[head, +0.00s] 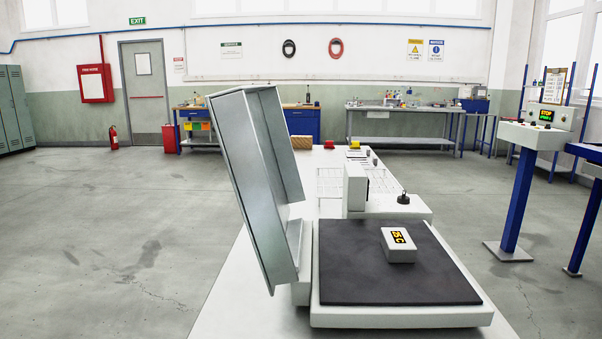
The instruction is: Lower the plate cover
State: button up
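The plate cover (245,180) is a grey-green metal panel with a raised rim. It stands up at the left of the plate, hinged near the plate's left edge and leaning a little to the left at its top. The plate (350,270) is a flat black square on a light base and is uncovered. A small white block (397,254) with a yellow and black label on it lies on the plate, right of the middle. My gripper is not in this view.
A white housing with a black knob (403,198) stands behind the plate. The white table (235,305) carries small items farther back. A control box (537,133) on a blue post stands at the right. Open floor (100,230) lies at the left.

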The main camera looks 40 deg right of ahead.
aim_at(250, 127)
jog(key=i+j+z, duration=0.15)
jog(key=z, duration=0.25)
jog(key=i+j+z, duration=0.2)
jog(key=z, duration=0.25)
jog(key=i+j+z, duration=0.1)
jog(key=j+z, duration=0.3)
jog(key=i+j+z, duration=0.25)
jog(key=j+z, duration=0.55)
jog(key=k+l+u, duration=0.1)
jog(key=l+u, duration=0.15)
jog(key=k+l+u, duration=0.1)
jog(key=u, duration=0.15)
jog(key=l, duration=0.1)
